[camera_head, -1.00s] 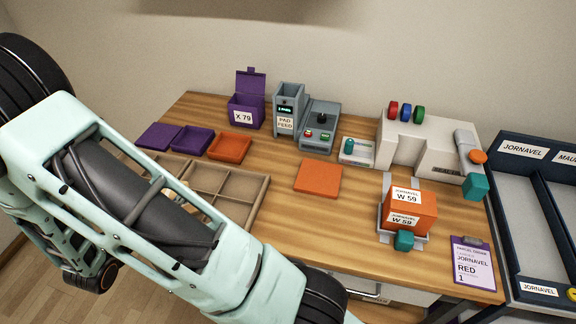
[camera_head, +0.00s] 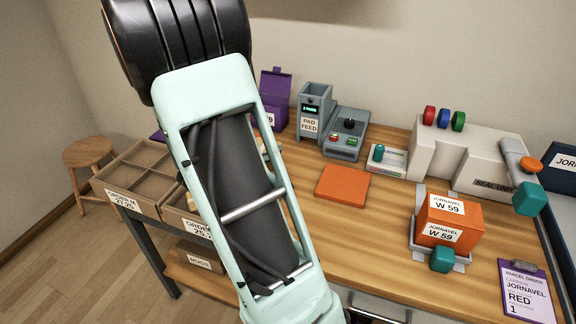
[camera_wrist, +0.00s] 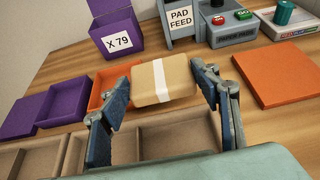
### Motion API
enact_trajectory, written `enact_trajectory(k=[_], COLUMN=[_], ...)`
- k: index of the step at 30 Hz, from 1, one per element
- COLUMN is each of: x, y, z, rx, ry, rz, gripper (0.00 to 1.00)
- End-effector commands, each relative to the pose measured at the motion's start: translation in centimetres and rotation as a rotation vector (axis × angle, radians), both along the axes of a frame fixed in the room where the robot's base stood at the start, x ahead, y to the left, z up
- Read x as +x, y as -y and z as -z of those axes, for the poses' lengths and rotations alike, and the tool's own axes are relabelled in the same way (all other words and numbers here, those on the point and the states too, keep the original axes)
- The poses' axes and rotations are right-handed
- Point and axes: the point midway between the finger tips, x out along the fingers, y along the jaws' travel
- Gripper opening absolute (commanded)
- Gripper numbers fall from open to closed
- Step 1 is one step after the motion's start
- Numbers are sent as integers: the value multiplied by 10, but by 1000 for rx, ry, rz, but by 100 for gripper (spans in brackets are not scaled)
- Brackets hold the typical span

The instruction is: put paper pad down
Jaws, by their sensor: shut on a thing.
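The paper pad (camera_wrist: 163,82) is a tan block with a white band, seen in the wrist view. My gripper (camera_wrist: 172,84) is shut on it, with a blue-grey finger at each side. The pad is over the table side of the wooden compartment tray (camera_wrist: 180,140), in front of the pad feed (camera_wrist: 180,20) and partly over the small orange tray (camera_wrist: 108,84). Its height above the table is hard to tell. In the head view my arm hides the gripper and most of the pad.
A purple box marked X 79 (camera_wrist: 117,40) stands behind, with purple trays (camera_wrist: 63,100) at left. An orange flat piece (camera_head: 342,183) lies mid-table. An orange W 59 box (camera_head: 446,219) sits front right by the seal unit (camera_head: 470,155). Bare wood lies around the orange piece.

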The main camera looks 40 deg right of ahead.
Motion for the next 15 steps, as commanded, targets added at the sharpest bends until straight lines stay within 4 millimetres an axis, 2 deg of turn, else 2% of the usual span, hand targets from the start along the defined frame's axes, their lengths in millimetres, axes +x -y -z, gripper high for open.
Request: enact_trajectory(k=[1, 3, 6, 10, 15], x=[2, 7, 12, 17, 21], y=[14, 31, 48, 64, 73], z=[9, 16, 37, 56, 66], rx=[1, 0, 1, 1, 1], ry=[-3, -2, -5, -3, 1], rz=[5, 5, 3, 2, -1], gripper=[44, 44, 44, 44, 44])
